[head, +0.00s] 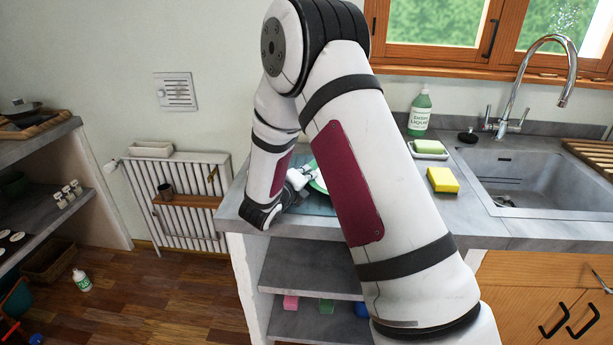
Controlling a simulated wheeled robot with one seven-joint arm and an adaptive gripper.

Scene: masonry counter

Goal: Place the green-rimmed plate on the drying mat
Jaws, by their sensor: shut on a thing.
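A small part of the green-rimmed plate (318,184) shows between the links of my arm, over the left part of the counter. My gripper (299,179) is at the plate's left edge and is shut on it. Most of the plate and part of my gripper are hidden behind my arm. The blue-grey drying mat (319,207) lies on the counter, partly hidden by my arm. The plate is over or right by the mat; I cannot tell whether it touches it.
A yellow sponge (442,180), a soap dish (429,149) and a green dish-liquor bottle (420,112) stand right of my arm. The sink (540,182) and its tap (530,80) are further right. A radiator (183,205) is left of the counter.

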